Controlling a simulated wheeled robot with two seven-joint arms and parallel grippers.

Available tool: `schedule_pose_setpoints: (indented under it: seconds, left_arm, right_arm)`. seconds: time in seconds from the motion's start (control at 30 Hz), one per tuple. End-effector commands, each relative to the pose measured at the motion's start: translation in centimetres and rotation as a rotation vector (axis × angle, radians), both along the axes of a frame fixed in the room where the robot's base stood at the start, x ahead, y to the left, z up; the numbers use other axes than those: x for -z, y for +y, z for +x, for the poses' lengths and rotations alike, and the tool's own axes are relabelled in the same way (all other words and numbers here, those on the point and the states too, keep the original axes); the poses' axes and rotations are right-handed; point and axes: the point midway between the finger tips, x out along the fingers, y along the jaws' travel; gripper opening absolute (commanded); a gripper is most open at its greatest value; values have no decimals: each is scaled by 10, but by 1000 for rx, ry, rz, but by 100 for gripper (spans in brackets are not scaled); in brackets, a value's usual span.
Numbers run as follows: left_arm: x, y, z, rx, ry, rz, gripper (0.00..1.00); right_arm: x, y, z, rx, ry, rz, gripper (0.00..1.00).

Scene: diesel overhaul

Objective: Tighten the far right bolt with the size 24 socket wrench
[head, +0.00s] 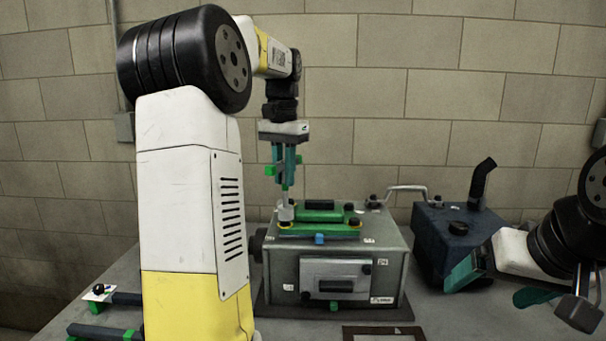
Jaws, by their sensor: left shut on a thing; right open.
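My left gripper (286,176) points down above the left part of the engine block (285,270). It is shut on a socket wrench (285,212), whose grey socket end hangs at the left end of the green cover (318,229) on top of the block. I cannot tell whether the socket touches a bolt, and its size mark is not readable. A dark bolt head (349,206) shows at the far right of the cover, and another dark one (355,221) sits nearer to me. My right gripper (500,284) is open and empty, right of the block.
A dark blue can (450,240) with a spout stands right of the block. Dark tools with green parts (112,298) lie on the table at the left. A brown frame (384,332) lies at the front. A block wall stands behind the table.

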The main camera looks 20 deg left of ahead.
Motion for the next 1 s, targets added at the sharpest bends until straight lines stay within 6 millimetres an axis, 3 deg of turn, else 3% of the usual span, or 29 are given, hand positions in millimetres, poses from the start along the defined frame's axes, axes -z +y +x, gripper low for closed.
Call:
schedule_pose_setpoints:
  seconds: [1.0]
  left_arm:
    - [0, -2, -1, -934, -1, 0, 0]
  right_arm:
    - [0, 0, 0, 0, 0, 0, 89]
